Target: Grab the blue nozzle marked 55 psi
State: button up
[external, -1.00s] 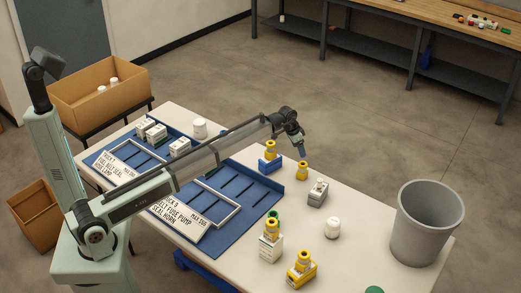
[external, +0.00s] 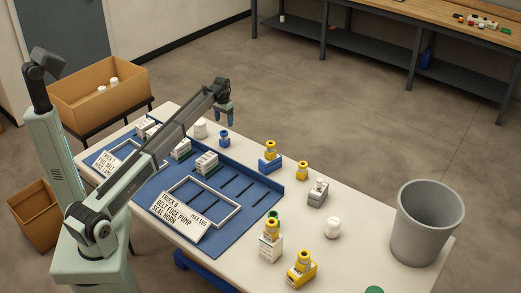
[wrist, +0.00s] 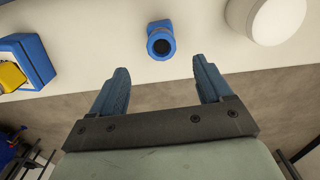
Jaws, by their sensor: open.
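A small blue nozzle (external: 224,138) stands upright on the white table near its far edge, just right of a white round container (external: 200,129). No marking on it is readable. My gripper (external: 224,120) hangs above and slightly beyond the nozzle, fingers pointing down. In the wrist view the nozzle (wrist: 160,40) shows with its dark round opening, ahead of and midway between my open, empty fingers (wrist: 160,82). The fingers do not touch it.
The white container (wrist: 264,22) stands close beside the nozzle. A blue block with a yellow part (external: 270,158) is on its other side. Blue trays (external: 262,181) with white boxes fill the table's left. A grey bin (external: 427,225) stands at the right.

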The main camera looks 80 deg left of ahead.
aim_at(225, 132)
notch_tip(225, 132, down, 8)
jog(key=shift+f, duration=0.2)
jog(key=shift+s+f, duration=0.2)
jog(key=shift+f, duration=2.35)
jog(key=c, duration=1.2)
